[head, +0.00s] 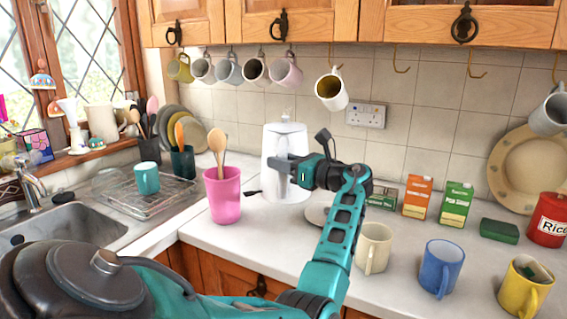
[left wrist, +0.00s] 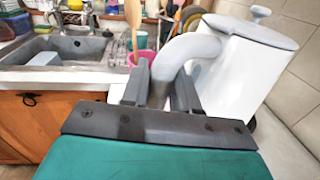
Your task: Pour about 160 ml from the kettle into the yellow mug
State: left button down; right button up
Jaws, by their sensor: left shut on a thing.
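The white kettle (head: 284,138) is near the back wall, left of the counter's middle, and looks upright. My left gripper (head: 284,165) is shut on the kettle's grey handle; in the left wrist view the fingers (left wrist: 160,85) sit on either side of the handle (left wrist: 184,56), with the kettle body (left wrist: 235,65) beyond. I cannot tell whether the kettle touches the counter. The yellow mug (head: 521,290) stands upright at the front right, with something dark green showing inside. The kettle's water level is hidden. My right gripper is not in view.
A cream mug (head: 374,249) and a blue mug (head: 441,267) stand between kettle and yellow mug. A round grey disc (head: 317,216) lies by the kettle. A pink utensil pot (head: 223,196) is left of it. Cartons (head: 417,197) stand behind; mugs hang above (head: 331,92).

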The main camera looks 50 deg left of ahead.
aim_at(523, 299)
jog(key=k+l, duration=0.2)
jog(key=l, duration=0.2)
jog(key=k+l, duration=0.25)
jog(key=l, duration=0.15)
jog(key=k+l, duration=0.2)
jog(key=l, duration=0.2)
